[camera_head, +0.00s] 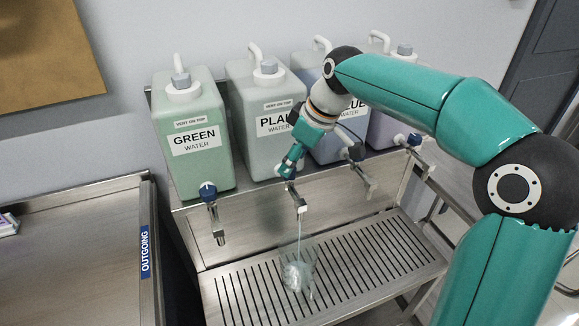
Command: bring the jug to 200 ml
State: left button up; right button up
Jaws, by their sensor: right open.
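A clear jug (298,276) appears to stand on the slotted drip tray (350,272); its outline is faint and its level and any marks cannot be read. A thin stream of water falls into it from the tap (300,206) of the plain water container (262,150). My right gripper (289,170) is open at the handle of that tap, close to it; whether it touches cannot be told. My left gripper is out of view.
A green water container (190,165) with its own tap (213,222) stands to the left. A blue container (325,145) and a purple one (392,125) stand to the right, partly behind my right arm. A steel bench marked OUTGOING (90,250) is at the left, mostly clear.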

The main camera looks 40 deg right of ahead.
jog(key=shift+x, duration=1.5)
jog(key=c, duration=1.2)
jog(key=shift+o, duration=0.2)
jog(key=shift+m, duration=0.3)
jog(key=m+h, duration=0.1)
jog(key=m, duration=0.2)
jog(key=m+h+b, duration=0.1)
jog(key=m, duration=0.2)
jog(key=shift+a+t+b, duration=0.15)
jog(key=shift+t+b, duration=0.15)
jog(key=shift+t, duration=0.1)
jog(key=m+h, duration=0.1)
jog(key=m, duration=0.1)
jog(key=m+h+b, duration=0.1)
jog(key=m, duration=0.2)
jog(key=shift+m+g+h, duration=0.3)
jog(key=shift+g, duration=0.1)
jog(key=o, duration=1.2)
jog(key=shift+c, duration=0.2)
